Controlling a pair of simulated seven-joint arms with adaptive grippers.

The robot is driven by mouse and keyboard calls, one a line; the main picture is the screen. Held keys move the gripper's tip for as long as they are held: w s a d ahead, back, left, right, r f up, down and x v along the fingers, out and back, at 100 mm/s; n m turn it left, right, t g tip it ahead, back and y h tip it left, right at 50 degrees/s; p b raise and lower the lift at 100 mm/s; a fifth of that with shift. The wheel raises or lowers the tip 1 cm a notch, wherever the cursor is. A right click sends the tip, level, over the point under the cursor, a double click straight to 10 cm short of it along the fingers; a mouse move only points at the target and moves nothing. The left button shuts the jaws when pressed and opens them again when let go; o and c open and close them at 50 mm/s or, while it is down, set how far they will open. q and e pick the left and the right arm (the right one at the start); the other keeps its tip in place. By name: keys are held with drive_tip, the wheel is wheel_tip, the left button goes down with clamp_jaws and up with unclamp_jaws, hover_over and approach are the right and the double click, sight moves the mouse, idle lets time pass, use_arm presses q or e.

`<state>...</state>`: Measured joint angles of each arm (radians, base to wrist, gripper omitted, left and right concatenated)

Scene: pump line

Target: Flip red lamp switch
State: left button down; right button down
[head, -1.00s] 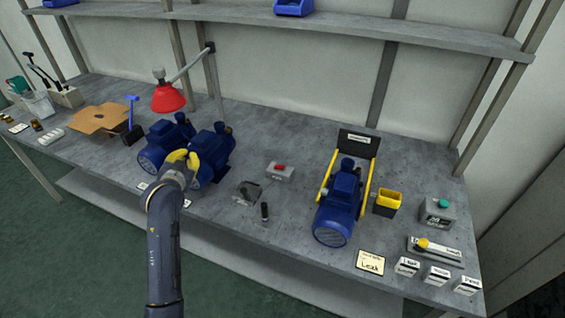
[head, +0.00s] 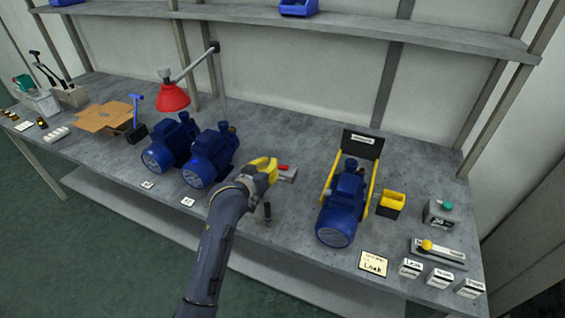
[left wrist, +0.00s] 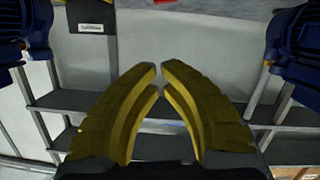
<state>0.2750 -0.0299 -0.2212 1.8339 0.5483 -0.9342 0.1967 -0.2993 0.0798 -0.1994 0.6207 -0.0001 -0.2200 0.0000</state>
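A small grey box with a red switch (head: 284,169) sits on the bench between the middle and right pumps, partly hidden by my left gripper. My left gripper (head: 271,164) has its yellow fingers together and empty, just left of the box and close to it. Whether it touches cannot be told. In the left wrist view, the two fingertips (left wrist: 159,68) nearly meet with nothing between them. A red patch is cut off at that view's top edge. The red lamp (head: 173,97) hangs on its arm over the left pump. My right gripper is not in view.
Blue pumps stand left, (head: 167,146) and (head: 209,160), and right (head: 342,211) of my gripper.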

use_arm(q)
hover_over(284, 168)
drive_tip(key=shift+s+a+f, duration=0.1)
drive_tip(key=shift+a+f, duration=0.05)
drive_tip(key=shift+f, duration=0.4)
drive_tip(key=shift+s+a+f, duration=0.1)
drive_tip(key=shift+a+f, duration=0.05)
drive_tip(key=shift+f, duration=0.4)
drive_tip(key=f, duration=0.2)
drive_tip(key=shift+w+d+f, duration=0.2)
drive_tip(key=shift+d+f, duration=0.05)
drive_tip(key=shift+f, duration=0.05)
drive_tip(key=shift+d+f, duration=0.15)
drive_tip(key=shift+f, duration=0.6)
